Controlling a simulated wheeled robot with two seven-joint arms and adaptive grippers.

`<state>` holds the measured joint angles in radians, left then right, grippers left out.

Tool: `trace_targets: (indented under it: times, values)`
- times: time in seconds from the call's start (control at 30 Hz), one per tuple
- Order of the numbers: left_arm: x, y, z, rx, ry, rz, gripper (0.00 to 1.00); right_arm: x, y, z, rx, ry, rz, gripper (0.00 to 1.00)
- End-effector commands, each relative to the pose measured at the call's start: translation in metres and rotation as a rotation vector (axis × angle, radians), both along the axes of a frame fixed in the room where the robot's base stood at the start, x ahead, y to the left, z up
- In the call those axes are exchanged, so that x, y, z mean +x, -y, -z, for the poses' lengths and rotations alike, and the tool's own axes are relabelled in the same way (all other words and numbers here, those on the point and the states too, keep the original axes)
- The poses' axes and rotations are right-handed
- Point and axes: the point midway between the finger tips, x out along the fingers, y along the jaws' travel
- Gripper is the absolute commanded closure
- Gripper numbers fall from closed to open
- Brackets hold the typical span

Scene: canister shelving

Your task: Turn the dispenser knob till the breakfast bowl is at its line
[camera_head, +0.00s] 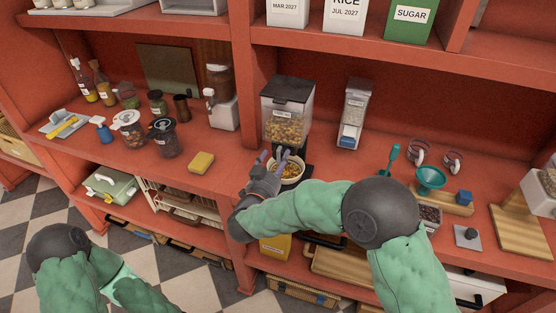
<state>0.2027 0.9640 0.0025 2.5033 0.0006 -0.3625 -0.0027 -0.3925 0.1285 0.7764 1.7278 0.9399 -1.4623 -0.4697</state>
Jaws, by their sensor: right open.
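The cereal dispenser (287,108) stands on the counter in the middle of the view. It has a dark lid and a clear hopper part full of golden cereal. The white breakfast bowl (299,177) sits below it and holds cereal; its line cannot be made out. My right gripper (272,158) is open in front of the dispenser's lower part, at the left side of the bowl. Its fingers point up toward the spout area. The knob is not clearly visible there, and I cannot tell whether the fingers touch it. Only my left arm shows at bottom left; its gripper is out of view.
A yellow sponge (201,163) lies left of my right gripper. Jars (165,138) and bottles stand farther left. A white-fronted dispenser (354,114) stands to the right, then a teal funnel (430,179). An upper shelf (330,45) with cartons overhangs the back.

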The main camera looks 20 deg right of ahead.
Motion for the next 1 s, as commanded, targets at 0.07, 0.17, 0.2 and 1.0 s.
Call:
trace_targets:
  times: [0.07,0.17,0.2,1.0]
  values:
    - [0.0,0.0,0.002,0.0,0.0,0.0,0.6,0.006,0.005,0.0,0.0,0.0,0.002,0.33]
    - [0.0,0.0,0.003,0.0,0.0,0.0,0.6,0.011,0.008,0.0,0.0,0.0,0.002,0.33]
    - [0.0,0.0,0.003,0.0,0.0,0.0,0.6,0.012,0.009,0.0,0.0,0.001,0.001,0.33]
    - [0.0,0.0,-0.004,0.0,0.0,0.0,0.6,0.014,0.009,-0.008,-0.017,0.003,0.002,0.85]
